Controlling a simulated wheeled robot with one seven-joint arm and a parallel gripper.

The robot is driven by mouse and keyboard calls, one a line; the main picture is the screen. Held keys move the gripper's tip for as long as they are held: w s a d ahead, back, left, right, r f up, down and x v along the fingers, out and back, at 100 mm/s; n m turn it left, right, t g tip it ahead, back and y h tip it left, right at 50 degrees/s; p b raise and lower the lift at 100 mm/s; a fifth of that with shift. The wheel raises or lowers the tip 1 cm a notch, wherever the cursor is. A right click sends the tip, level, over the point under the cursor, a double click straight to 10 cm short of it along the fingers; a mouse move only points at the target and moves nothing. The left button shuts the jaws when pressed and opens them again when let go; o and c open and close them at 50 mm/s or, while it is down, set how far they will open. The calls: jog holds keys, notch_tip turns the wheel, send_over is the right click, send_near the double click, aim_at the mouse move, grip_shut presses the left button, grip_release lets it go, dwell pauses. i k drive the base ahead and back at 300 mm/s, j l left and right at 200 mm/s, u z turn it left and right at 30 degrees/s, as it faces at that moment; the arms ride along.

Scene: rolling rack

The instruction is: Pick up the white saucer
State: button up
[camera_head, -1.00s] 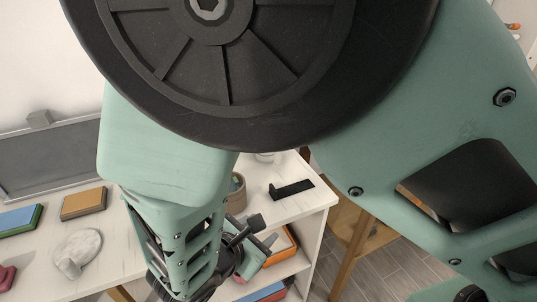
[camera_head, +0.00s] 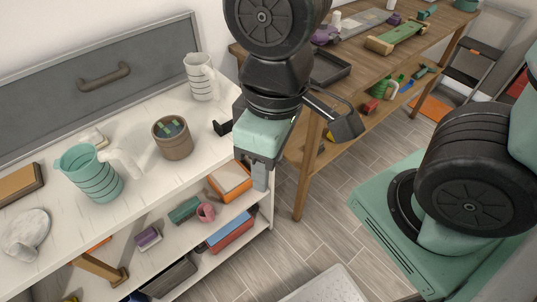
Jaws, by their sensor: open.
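A round, pale, white-grey marbled piece (camera_head: 25,234) lies on the white shelf top at the far left. It may be the white saucer, but its shape is not clear enough to be sure. My gripper (camera_head: 302,152) hangs at the right end of the shelf unit, in front of the gap to the wooden bench. Its fingers are spread and nothing shows between them. It is far to the right of the pale piece and does not touch it.
The shelf top (camera_head: 130,215) also holds a teal jug (camera_head: 92,172), a brown pot (camera_head: 172,138), a white striped pitcher (camera_head: 200,77) and a tan block (camera_head: 20,184). A wooden bench (camera_head: 410,52) stands behind at the right. Floor (camera_head: 320,215) is open in front.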

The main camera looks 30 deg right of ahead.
aim_at(20, 239)
jog(key=u, duration=1.4)
jog(key=i+j, duration=0.25)
jog(key=j, duration=0.15)
jog(key=i+j, duration=0.25)
jog(key=j, duration=0.2)
jog(key=i+j, duration=0.25)
jog(key=j, duration=0.15)
jog(key=i+j, duration=0.25)
jog(key=j, duration=0.2)
